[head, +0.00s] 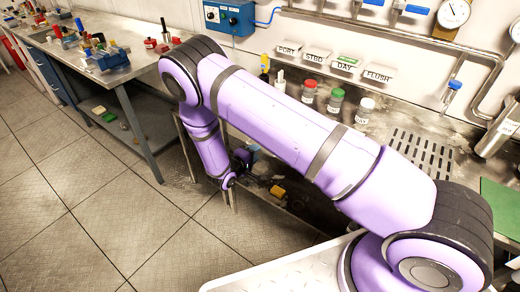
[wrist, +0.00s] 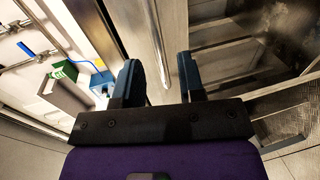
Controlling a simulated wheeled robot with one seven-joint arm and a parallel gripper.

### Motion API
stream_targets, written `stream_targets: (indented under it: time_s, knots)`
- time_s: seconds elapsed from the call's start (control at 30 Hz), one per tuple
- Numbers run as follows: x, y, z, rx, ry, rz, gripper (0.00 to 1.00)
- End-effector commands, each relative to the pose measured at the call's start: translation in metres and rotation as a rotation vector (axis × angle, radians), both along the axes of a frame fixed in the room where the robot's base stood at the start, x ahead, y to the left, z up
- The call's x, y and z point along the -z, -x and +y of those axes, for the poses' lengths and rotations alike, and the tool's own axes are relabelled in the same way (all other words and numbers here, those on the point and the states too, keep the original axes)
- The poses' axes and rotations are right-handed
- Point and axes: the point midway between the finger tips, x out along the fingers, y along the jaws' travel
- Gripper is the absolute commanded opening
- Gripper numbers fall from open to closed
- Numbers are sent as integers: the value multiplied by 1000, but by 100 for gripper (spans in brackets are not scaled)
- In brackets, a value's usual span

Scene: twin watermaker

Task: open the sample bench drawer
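No drawer can be picked out for certain as the sample bench drawer. In the head view, the steel bench (head: 388,122) carries sample bottles, and my purple arm hides most of its front. In the wrist view, a flat steel panel (wrist: 205,25) lies beyond my gripper (wrist: 160,85), with a thin bright metal edge or bar (wrist: 155,42) in line with the gap between the fingers. My gripper is open, its two dark fingers apart with nothing visible between them. I cannot tell whether they touch the metal. In the head view my gripper is low by the bench front, small and partly hidden.
Three lidded bottles, one with a red lid (head: 310,90), stand at the bench back below labelled holders (head: 347,64). A second bench (head: 140,65) with blue fronts below (head: 45,72) and tools on top stands left. The tiled floor (head: 110,215) is clear at front left.

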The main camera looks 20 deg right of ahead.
Motion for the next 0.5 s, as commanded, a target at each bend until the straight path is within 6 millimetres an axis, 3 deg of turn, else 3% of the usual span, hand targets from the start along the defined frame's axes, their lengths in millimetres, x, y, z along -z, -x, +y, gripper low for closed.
stream_targets:
  time_s: [0.2, 0.5]
  knots:
    - [6, -17, -24, 3, 0, 0, 36]
    - [8, -23, -32, 1, 0, 0, 36]
